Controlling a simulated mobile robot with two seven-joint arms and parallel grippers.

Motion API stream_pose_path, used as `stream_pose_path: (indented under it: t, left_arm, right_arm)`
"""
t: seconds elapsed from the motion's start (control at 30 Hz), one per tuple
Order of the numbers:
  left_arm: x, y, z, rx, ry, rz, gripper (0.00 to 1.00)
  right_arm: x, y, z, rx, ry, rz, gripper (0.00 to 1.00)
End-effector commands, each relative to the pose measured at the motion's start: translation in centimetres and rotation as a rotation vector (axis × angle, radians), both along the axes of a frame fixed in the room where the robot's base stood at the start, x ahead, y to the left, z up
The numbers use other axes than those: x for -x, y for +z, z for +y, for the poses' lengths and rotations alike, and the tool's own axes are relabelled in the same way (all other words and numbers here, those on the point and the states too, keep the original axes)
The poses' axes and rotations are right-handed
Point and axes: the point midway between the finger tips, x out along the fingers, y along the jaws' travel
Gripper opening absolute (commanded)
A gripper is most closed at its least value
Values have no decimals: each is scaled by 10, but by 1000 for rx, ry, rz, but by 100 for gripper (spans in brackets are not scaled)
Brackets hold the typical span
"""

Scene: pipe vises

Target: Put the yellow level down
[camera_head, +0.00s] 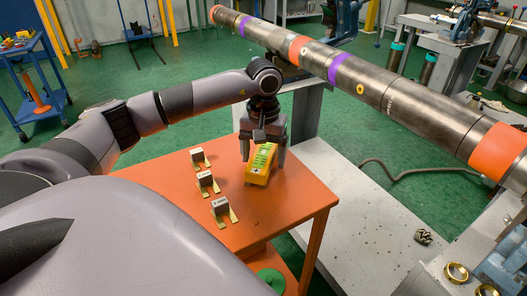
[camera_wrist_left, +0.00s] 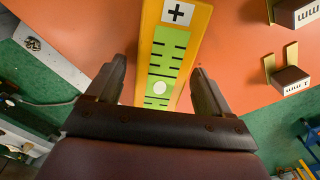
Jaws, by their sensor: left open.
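The yellow level (camera_head: 261,164) rests on the orange table (camera_head: 165,181), near its right side. It is a yellow block with a green marked strip on top. My left gripper (camera_head: 264,154) is just above and around the level, with its fingers pointing down. In the left wrist view the level (camera_wrist_left: 172,60) runs between the two fingers of my left gripper (camera_wrist_left: 163,85), with a gap on each side, so the gripper is open. A plus mark shows at the level's far end. My right gripper is not in view.
Several small grey blocks with yellow prongs (camera_head: 205,181) stand in a row on the table left of the level. A long steel pipe (camera_head: 390,101) with coloured bands crosses above right. A blue cart (camera_head: 40,85) is at far left. The table's front part is clear.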

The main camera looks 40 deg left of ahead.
Motion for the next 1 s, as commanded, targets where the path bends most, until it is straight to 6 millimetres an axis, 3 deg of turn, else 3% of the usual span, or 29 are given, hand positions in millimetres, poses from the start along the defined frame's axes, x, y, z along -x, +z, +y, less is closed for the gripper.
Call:
stream_pose_path:
  t: [0.17,0.6,0.8,1.0]
  left_arm:
    - [-1,19,0,0,0,-4,81]
    - [-1,107,0,2,0,-3,81]
    - [-1,122,0,0,0,-1,81]
    - [0,123,0,0,0,0,81]
  right_arm:
    - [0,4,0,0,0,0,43]
    - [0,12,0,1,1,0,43]
    - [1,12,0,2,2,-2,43]
    - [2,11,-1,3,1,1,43]
